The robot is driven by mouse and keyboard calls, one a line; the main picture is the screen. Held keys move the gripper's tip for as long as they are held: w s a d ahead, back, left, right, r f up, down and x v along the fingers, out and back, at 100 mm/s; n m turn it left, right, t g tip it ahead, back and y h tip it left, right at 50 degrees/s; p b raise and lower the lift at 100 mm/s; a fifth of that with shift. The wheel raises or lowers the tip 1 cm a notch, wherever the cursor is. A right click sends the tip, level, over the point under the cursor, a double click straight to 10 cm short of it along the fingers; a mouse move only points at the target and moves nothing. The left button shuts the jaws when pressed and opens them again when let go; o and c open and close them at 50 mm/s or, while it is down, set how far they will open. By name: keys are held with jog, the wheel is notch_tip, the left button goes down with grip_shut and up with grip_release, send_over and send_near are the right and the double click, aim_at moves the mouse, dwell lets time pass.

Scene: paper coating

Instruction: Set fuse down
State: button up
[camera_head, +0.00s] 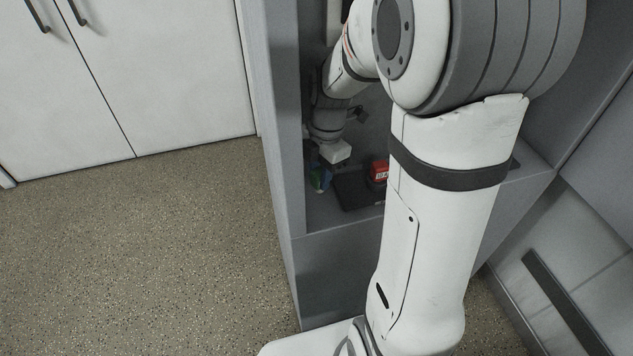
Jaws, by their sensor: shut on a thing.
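My gripper (335,155) is inside a grey cabinet recess (341,216), low down at its left side. It is small and dark in this view, and its fingertips are hard to make out. It is shut on the fuse, but I cannot clearly tell the fuse's shape or whether it touches the surface below. A small blue and green item (320,178) shows just below and left of the gripper; I cannot tell whether it is held.
A flat black tray or mat (354,193) lies on the recess floor, right of the gripper. A red item with a white label (379,171) shows there, partly behind my arm. The recess's left wall (285,150) is close. White cupboard doors and open floor lie left.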

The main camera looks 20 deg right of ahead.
aim_at(318, 185)
jog(key=shift+w+a+f, duration=0.1)
jog(key=shift+f, duration=1.8)
jog(key=shift+f, duration=0.2)
jog(key=o, duration=1)
